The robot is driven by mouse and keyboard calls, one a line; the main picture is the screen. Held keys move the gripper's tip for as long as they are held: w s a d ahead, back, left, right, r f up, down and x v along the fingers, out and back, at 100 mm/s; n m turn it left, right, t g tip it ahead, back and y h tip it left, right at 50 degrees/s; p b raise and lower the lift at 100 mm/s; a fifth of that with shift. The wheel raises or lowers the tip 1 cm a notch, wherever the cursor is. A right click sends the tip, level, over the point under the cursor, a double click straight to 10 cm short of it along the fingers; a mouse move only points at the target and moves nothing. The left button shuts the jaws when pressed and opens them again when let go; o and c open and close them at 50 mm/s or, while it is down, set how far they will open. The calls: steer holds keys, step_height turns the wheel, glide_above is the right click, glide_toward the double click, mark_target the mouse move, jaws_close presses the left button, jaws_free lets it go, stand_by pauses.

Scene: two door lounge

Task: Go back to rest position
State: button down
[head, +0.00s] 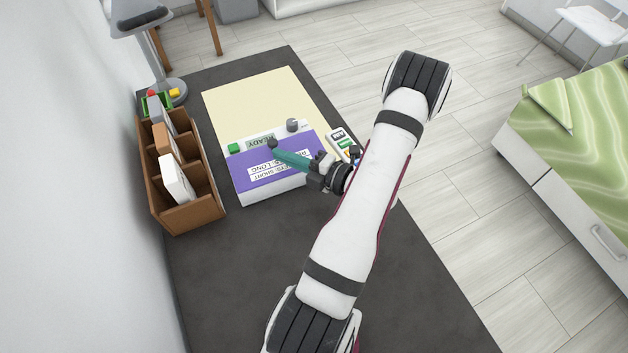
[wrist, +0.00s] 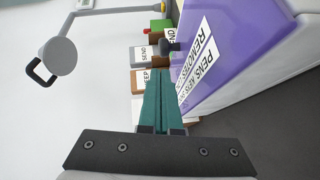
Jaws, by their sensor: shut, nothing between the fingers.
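My gripper (head: 276,152) has teal fingers pressed together with nothing between them. It is stretched over a white box with a purple top (head: 262,172) on the dark table. The fingertips are close to a small dark knob (head: 272,142) at the top's far edge; I cannot tell whether they touch it. In the wrist view the shut fingers (wrist: 160,72) point past the purple box (wrist: 215,60), with the dark knob (wrist: 174,47) just beyond. The box carries printed labels, one reading in part "PENS, KEYS" and "REMOTES". My forearm hides part of the table.
A brown divided organizer (head: 185,215) with upright items stands to the left, by the wall. A pale yellow sheet (head: 260,100) lies behind the box. A READY display, green button (head: 233,148) and grey knob (head: 292,125) sit at the box's back. The near tabletop (head: 215,280) is clear.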

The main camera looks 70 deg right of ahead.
steer(key=shift+s+a+r, duration=0.25)
steer(key=shift+s+a, duration=0.4)
steer(key=shift+a, duration=0.25)
steer(key=v, duration=1)
steer(key=w+a+r+n+g+y, duration=0.4)
steer(key=w+a+n+y, duration=0.25)
steer(key=a+n, duration=0.35)
steer(key=w+a+r+n+g+y, duration=0.45)
steer(key=w+a+n+y, duration=0.2)
steer(key=n, duration=0.55)
steer(key=s+a+r+n+g+h, duration=0.2)
steer(key=a+n, duration=0.6)
steer(key=n, duration=0.7)
steer(key=s+a+r+n+g+h, duration=0.2)
steer(key=s+a+n+g+h, duration=0.3)
steer(key=n, duration=1)
steer(key=a+g+h, duration=0.1)
steer(key=a, duration=0.2)
steer(key=shift+s, duration=0.2)
steer(key=shift+a, duration=0.1)
